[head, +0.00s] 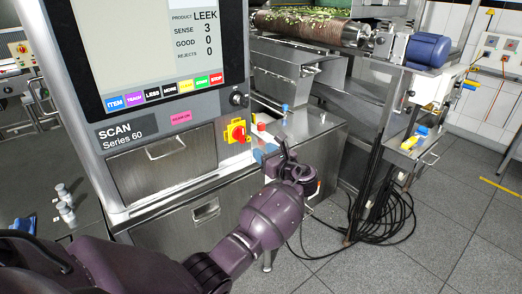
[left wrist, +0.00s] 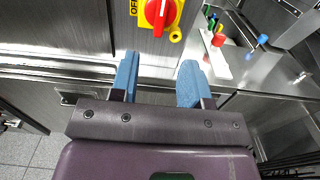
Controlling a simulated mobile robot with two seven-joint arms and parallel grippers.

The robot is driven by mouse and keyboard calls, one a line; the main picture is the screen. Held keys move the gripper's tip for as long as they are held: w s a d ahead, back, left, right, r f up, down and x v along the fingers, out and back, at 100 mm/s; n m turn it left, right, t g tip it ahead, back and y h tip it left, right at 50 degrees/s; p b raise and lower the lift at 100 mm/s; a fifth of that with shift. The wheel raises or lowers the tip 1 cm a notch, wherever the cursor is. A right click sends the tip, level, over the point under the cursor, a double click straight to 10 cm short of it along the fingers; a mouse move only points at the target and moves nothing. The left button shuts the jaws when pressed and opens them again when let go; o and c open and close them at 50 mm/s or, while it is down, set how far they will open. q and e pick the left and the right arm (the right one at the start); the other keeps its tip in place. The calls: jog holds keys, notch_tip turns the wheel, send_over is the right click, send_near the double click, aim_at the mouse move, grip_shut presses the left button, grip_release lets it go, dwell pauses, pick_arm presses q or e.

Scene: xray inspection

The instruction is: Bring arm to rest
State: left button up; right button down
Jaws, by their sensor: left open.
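My left arm reaches in from the lower left in the head view. Its gripper (head: 268,154) is in front of the scan machine's front panel, below and right of the red and yellow rotary switch (head: 237,131). In the left wrist view the two blue fingers of the left gripper (left wrist: 157,85) are apart with nothing between them. The rotary switch (left wrist: 158,14) shows above and beyond the fingertips there, apart from them. My right gripper is not seen in either view.
The scan machine (head: 125,133) has a large screen reading LEEK. Coloured buttons (left wrist: 216,33) stand on a ledge right of the switch. A conveyor (head: 315,30) with green pieces stands behind. Black cables (head: 385,215) lie coiled on the floor. Tiled floor at right (head: 440,240) is clear.

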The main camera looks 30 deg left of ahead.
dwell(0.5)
pick_arm(q)
jog(key=w+d+f+n+t+h, duration=0.2)
jog(key=d+n+t+h, duration=0.6)
jog(key=n+h, duration=0.3)
jog(key=s+f+n+g+h, duration=0.1)
jog(key=s+f+n, duration=0.2)
jog(key=s+f, duration=0.4)
jog(key=s+a+f+n+g+h+b, duration=0.1)
jog(key=s+f+n, duration=0.3)
jog(key=s, duration=1.3)
jog(key=s+f+n+g+h+b, duration=0.1)
jog(key=s+f+n+h, duration=0.2)
jog(key=s+f, duration=0.8)
jog(key=shift+s+a+f+n, duration=0.3)
jog(key=shift+s+a, duration=0.1)
jog(key=shift+s, duration=0.55)
